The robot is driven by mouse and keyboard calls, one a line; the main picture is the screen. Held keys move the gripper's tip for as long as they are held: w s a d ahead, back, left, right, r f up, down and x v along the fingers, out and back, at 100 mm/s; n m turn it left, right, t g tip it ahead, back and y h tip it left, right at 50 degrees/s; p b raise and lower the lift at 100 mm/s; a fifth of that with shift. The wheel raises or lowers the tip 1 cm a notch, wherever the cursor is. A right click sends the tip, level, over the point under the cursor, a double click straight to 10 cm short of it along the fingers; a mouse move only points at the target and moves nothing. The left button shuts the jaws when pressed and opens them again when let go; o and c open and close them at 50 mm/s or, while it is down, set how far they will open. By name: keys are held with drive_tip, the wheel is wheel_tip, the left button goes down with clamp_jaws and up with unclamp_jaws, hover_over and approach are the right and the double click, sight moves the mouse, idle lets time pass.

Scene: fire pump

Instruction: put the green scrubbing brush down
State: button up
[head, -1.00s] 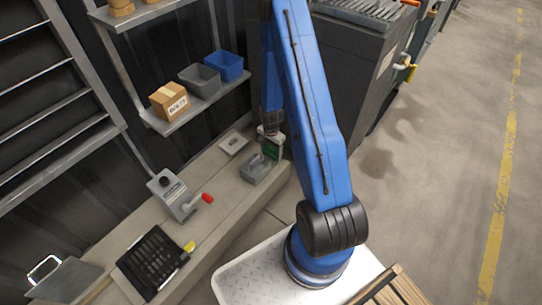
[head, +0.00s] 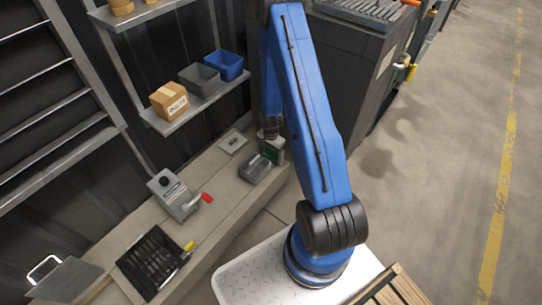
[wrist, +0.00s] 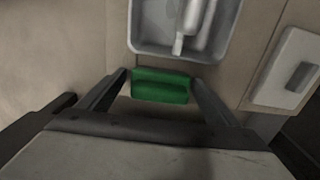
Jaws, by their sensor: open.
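The green scrubbing brush (wrist: 160,88) is a green block in the wrist view, between the two fingers of my gripper (wrist: 160,79). My gripper is open, with a finger on each side of the brush and a gap at the right finger. The brush is at the near edge of a grey metal tray (wrist: 144,46) on the bench. Whether its underside touches the bench is hard to tell. In the head view my gripper (head: 271,132) is low over the far end of the bench, and a little green of the brush (head: 277,154) shows beside the tray (head: 256,170).
The bench (head: 222,190) also carries a grey device with a red-ended lever (head: 172,194), a black rack (head: 152,262) and a small pale plate (head: 233,143). A shelf above holds a carton (head: 169,101) and bins (head: 223,65). A dark cabinet (head: 352,75) stands behind my arm.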

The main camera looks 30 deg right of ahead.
wheel_tip(320, 180, up, 12)
drive_tip(key=shift+r, duration=0.25)
drive_tip(key=a+r+n+t, duration=0.1)
drive_tip(key=a+r+n, duration=0.25)
drive_tip(key=r, duration=1.15)
wheel_tip(320, 180, up, 16)
drive_tip(key=n+t, duration=0.1)
drive_tip(key=n, duration=0.3)
hover_over(271, 151)
drive_tip(key=s+a, duration=0.8)
drive_tip(key=a, duration=0.1)
drive_tip(key=s+a+r+n+t, duration=0.1)
drive_tip(key=s+a+r+n, duration=0.1)
drive_tip(key=s+r, duration=0.2)
drive_tip(key=s+a+r+n+t, duration=0.1)
drive_tip(key=s+r, duration=0.4)
drive_tip(key=s, duration=0.6)
drive_tip(key=s+a+r+n, duration=0.3)
drive_tip(key=s+r, duration=0.1)
drive_tip(key=s, duration=0.3)
drive_tip(key=shift+s+a+r+t, duration=0.15)
drive_tip(key=shift+a+t, duration=0.25)
drive_tip(key=shift+o, duration=0.4)
drive_tip(key=shift+n, duration=0.25)
